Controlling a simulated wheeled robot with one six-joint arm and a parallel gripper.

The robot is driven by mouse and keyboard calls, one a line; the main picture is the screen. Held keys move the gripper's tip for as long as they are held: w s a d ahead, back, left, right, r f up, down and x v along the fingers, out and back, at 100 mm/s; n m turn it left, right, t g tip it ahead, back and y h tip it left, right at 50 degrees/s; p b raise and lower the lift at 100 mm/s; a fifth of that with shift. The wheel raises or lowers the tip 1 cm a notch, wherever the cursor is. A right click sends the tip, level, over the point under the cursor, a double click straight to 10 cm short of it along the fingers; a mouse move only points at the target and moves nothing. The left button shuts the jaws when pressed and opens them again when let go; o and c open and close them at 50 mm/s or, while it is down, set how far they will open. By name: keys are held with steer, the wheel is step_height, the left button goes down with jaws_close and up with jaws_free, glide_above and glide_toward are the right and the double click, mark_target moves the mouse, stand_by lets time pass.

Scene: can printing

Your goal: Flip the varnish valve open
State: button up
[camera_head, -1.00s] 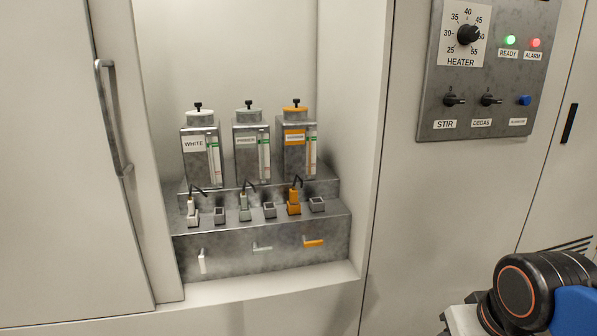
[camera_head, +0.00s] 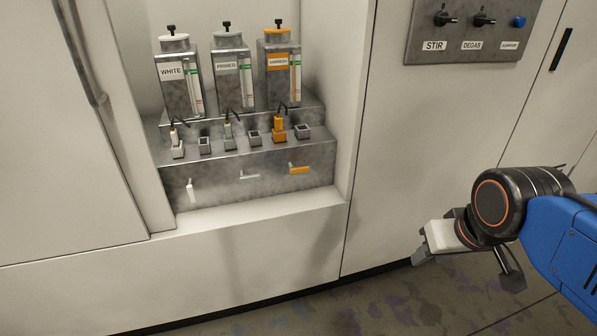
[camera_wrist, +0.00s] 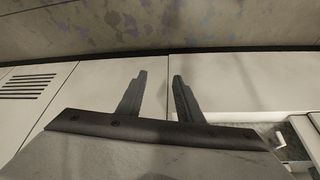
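The varnish valve is the orange lever (camera_head: 301,170) on the front face of the metal block, at the right of its row. It lies roughly horizontal. Above it stands the varnish canister (camera_head: 280,78), with an orange cap and label. My gripper shows in the wrist view (camera_wrist: 158,95), with its two dark fingers apart and nothing between them. In the head view, my gripper is low at the right, outside the alcove and well away from the lever.
A white lever (camera_head: 190,190) points down and a grey-green lever (camera_head: 249,176) lies horizontal on the same block. The alcove's ledge (camera_head: 255,210) lies below them. A control panel (camera_head: 470,35) is on the wall at upper right. The floor in front is clear.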

steer(key=c, duration=0.5)
steer(key=shift+w+r, duration=0.15)
steer(key=shift+w, duration=0.05)
jaws_close()
steer(key=w+a+r+n, duration=0.1)
steer(key=w+a+r, duration=0.3)
steer(key=w, duration=0.5)
steer(key=w+a+r+g, duration=0.1)
steer(key=w+a+r, duration=0.4)
steer(key=w, duration=0.3)
steer(key=w+a+r+n, duration=0.1)
steer(key=w+a+r, duration=0.3)
steer(key=w, duration=0.5)
steer(key=w+a, duration=0.8)
steer(key=a, duration=0.1)
steer(key=shift+w+a+n+g+y, duration=0.15)
steer(key=shift+w+n+g+y, duration=0.15)
steer(key=shift+y, duration=0.1)
steer(key=shift+r, duration=0.1)
